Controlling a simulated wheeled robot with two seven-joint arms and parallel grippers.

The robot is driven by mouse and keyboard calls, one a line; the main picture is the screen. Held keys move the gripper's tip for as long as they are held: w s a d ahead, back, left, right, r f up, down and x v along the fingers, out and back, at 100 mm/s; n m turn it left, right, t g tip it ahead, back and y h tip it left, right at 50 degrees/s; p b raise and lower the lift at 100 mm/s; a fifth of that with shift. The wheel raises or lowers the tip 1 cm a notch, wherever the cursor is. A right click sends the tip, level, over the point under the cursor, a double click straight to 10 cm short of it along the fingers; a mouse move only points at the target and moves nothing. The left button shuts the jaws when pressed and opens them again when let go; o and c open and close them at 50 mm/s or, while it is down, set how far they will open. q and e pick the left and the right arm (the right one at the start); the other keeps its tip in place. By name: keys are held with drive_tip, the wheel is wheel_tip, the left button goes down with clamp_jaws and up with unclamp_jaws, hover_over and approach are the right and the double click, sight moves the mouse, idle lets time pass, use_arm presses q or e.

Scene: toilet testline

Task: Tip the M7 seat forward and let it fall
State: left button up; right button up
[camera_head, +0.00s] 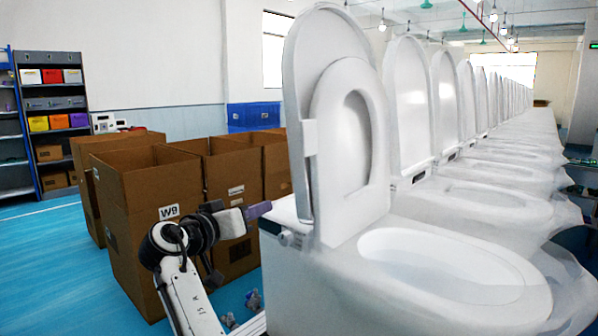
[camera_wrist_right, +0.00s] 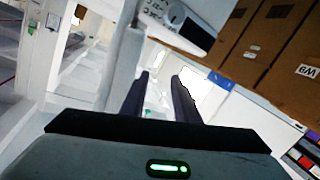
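The nearest white toilet (camera_head: 430,265) stands at the front right in the head view. Its seat ring (camera_head: 372,150) is raised upright and leans back toward the raised lid (camera_head: 305,60). No M7 label is readable. My right gripper (camera_head: 264,209) is left of the toilet, near the back end of its body and below the raised lid. In the right wrist view, the two dark fingers (camera_wrist_right: 160,85) are apart with nothing held between them. A white edge (camera_wrist_right: 122,65) shows just left of them; I cannot tell whether it is lid or seat. My left gripper is not in view.
More toilets (camera_head: 495,200) with raised lids run in a row to the back right. Cardboard boxes (camera_head: 150,230), one marked W9, stand behind my right arm. A shelf (camera_head: 50,125) with coloured bins is at the far left. Blue floor (camera_head: 45,280) is clear at lower left.

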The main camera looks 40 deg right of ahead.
sight(302, 135)
drive_tip(key=s+a+r+m+g+h, duration=0.1)
drive_tip(key=s+r+m+g, duration=0.15)
drive_tip(key=r, duration=0.55)
drive_tip(key=s+r+m+g+h, duration=0.2)
drive_tip(key=s+r+m, duration=0.2)
drive_tip(key=r, duration=0.4)
drive_tip(key=d, duration=0.3)
drive_tip(key=w+d, duration=0.1)
drive_tip(key=d, duration=0.5)
drive_tip(key=shift+w+d+p, duration=0.2)
drive_tip(key=shift+d+p, duration=0.15)
drive_tip(key=shift+d, duration=0.05)
drive_tip(key=shift+c, duration=0.3)
clamp_jaws()
